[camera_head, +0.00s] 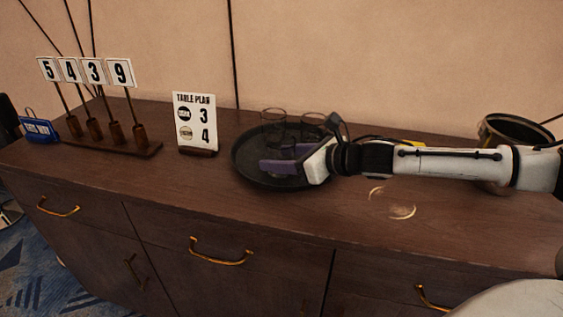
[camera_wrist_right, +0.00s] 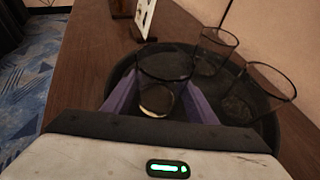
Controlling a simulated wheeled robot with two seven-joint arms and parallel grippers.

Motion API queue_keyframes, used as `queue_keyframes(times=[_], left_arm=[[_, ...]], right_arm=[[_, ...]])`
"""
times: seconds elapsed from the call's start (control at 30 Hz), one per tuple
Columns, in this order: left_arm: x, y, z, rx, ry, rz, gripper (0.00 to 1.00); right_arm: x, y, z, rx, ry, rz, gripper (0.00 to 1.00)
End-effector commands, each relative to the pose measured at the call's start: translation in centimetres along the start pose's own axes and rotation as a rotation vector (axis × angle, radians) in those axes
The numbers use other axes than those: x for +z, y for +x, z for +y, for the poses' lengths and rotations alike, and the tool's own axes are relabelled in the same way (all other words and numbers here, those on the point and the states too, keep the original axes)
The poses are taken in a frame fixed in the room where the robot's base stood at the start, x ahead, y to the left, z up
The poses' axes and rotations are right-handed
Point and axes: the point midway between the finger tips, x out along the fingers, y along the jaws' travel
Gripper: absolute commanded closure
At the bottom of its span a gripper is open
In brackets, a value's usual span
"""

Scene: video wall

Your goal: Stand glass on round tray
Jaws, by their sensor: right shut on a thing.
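A dark round tray (camera_head: 245,172) lies on the wooden cabinet top; its rim also shows in the right wrist view (camera_wrist_right: 118,76). My right gripper (camera_head: 278,158) is over the tray, its purple fingers shut on a clear glass (camera_wrist_right: 163,68). This glass is upright between the fingers, within the tray's outline; I cannot tell whether its base touches the tray. In the head view it is hard to make out. Two other clear glasses stand on the tray's far side: one (camera_wrist_right: 216,52) and another (camera_wrist_right: 260,92). My left gripper is not in view.
A "Table Plan" sign (camera_head: 196,122) and a rack of number cards (camera_head: 100,135) stand left of the tray. A dark round container (camera_head: 512,130) is behind my right arm. Faint glassy rings (camera_head: 402,212) show on the cabinet top right of the tray.

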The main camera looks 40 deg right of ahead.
Motion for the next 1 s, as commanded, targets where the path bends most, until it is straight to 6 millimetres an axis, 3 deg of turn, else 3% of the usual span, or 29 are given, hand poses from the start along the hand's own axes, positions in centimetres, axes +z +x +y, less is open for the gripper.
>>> queue_keyframes(times=[0.2,0.23,0.33,0.7,1.0], left_arm=[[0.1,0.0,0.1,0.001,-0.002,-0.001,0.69],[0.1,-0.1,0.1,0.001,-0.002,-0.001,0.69],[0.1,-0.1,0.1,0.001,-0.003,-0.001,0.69],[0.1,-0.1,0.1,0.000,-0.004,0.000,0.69],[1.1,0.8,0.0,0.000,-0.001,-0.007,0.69]], right_arm=[[-0.1,0.1,0.0,0.000,-0.001,-0.002,0.80],[-0.1,0.0,0.0,0.000,-0.001,0.000,0.43],[-0.1,0.0,0.0,0.000,-0.001,0.000,0.29],[0.0,-0.3,-0.1,-0.002,0.000,0.001,0.29],[-0.3,-5.0,-0.3,-0.005,-0.005,0.003,0.29]])
